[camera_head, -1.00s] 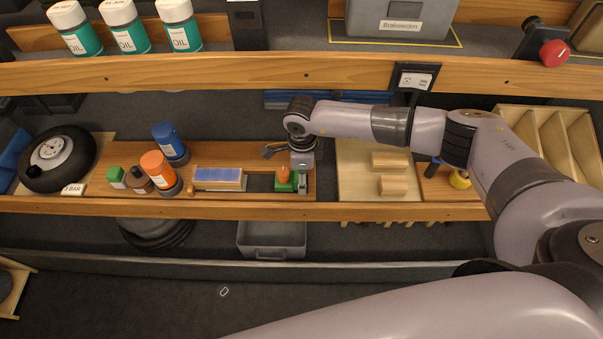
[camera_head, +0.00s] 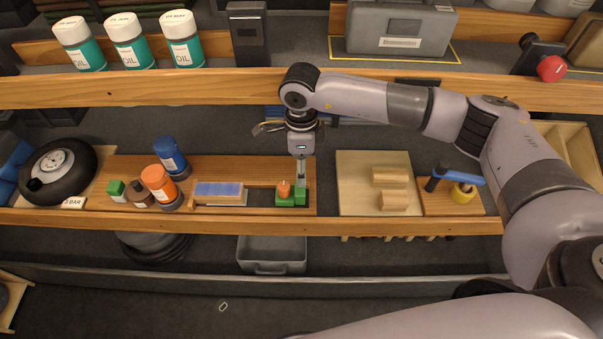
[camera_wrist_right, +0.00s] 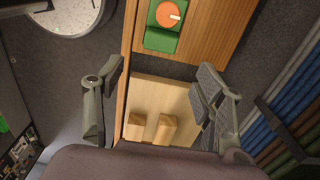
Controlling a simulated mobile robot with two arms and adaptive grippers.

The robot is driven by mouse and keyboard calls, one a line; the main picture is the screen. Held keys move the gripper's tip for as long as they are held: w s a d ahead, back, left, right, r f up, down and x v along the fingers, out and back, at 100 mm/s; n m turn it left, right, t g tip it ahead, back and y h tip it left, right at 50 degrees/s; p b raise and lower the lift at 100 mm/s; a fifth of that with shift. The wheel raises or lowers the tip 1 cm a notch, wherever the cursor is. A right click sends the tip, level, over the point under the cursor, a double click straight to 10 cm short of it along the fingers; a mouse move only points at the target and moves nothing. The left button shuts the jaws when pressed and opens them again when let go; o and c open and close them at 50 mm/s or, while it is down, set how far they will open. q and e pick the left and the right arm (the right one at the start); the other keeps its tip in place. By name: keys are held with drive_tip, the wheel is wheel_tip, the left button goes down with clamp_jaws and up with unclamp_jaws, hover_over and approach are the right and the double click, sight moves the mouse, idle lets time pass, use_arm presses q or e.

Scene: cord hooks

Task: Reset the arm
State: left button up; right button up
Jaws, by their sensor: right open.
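My right arm comes in from the right in the head view, and its gripper (camera_head: 301,172) points down above the middle shelf. It is just above and behind the green block with an orange knob (camera_head: 284,188). In the right wrist view the two fingers of my right gripper (camera_wrist_right: 160,76) are spread wide with nothing between them. The green block with the orange knob also shows there (camera_wrist_right: 166,18), beyond the fingertips and apart from them. My left gripper is not in view.
The middle shelf (camera_head: 240,221) holds a blue pad (camera_head: 219,189), an orange bottle (camera_head: 158,183), a blue bottle (camera_head: 170,156), a wheel (camera_head: 58,172) and a wooden board (camera_head: 347,183) with two blocks. The upper shelf edge (camera_head: 190,87) runs behind my wrist. A grey bin (camera_head: 272,253) sits below.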

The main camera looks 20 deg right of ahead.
drive_tip(key=shift+r, duration=0.45)
